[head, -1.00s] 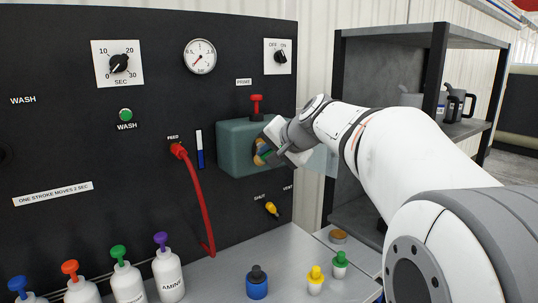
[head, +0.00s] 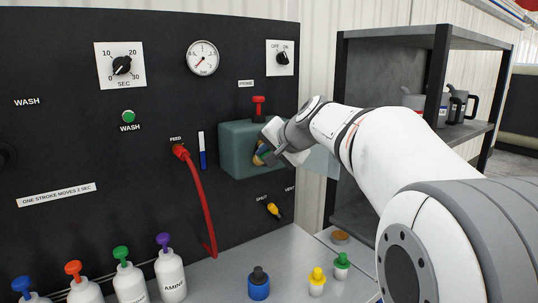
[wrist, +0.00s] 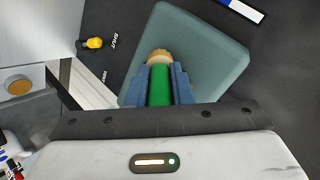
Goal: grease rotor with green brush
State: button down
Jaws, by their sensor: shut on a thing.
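My gripper (head: 264,157) is at the front of a teal box (head: 236,151) on the black panel. In the wrist view its blue fingers are shut on a green brush (wrist: 160,86), of which a green cylinder shows. A tan round end (wrist: 159,57) shows just beyond the green part, over the face of the teal box (wrist: 205,60). I cannot tell whether it is the brush's tip or part of the rotor. The rotor is not clearly seen; the gripper and brush cover that spot.
A red lever (head: 258,106) stands on the box. A red hose (head: 198,200) hangs left of it, and a yellow valve (head: 273,210) sits below. Bottles, small capped jars and a brown-topped pot (head: 340,237) stand below. A shelf (head: 390,90) is at right.

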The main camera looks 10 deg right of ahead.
jog(key=shift+d, duration=0.1)
jog(key=d, duration=0.1)
jog(key=w+d, duration=0.1)
jog(key=d, duration=0.1)
jog(key=shift+w+d+b, duration=0.2)
jog(key=shift+w+b, duration=0.1)
jog(key=shift+b, duration=0.1)
jog(key=shift+a, duration=0.1)
jog(key=shift+s+a, duration=0.25)
jog(key=shift+a, duration=0.35)
jog(key=shift+s+a, duration=0.25)
jog(key=shift+a, duration=0.35)
jog(key=shift+s+a, duration=0.25)
jog(key=shift+a, duration=0.35)
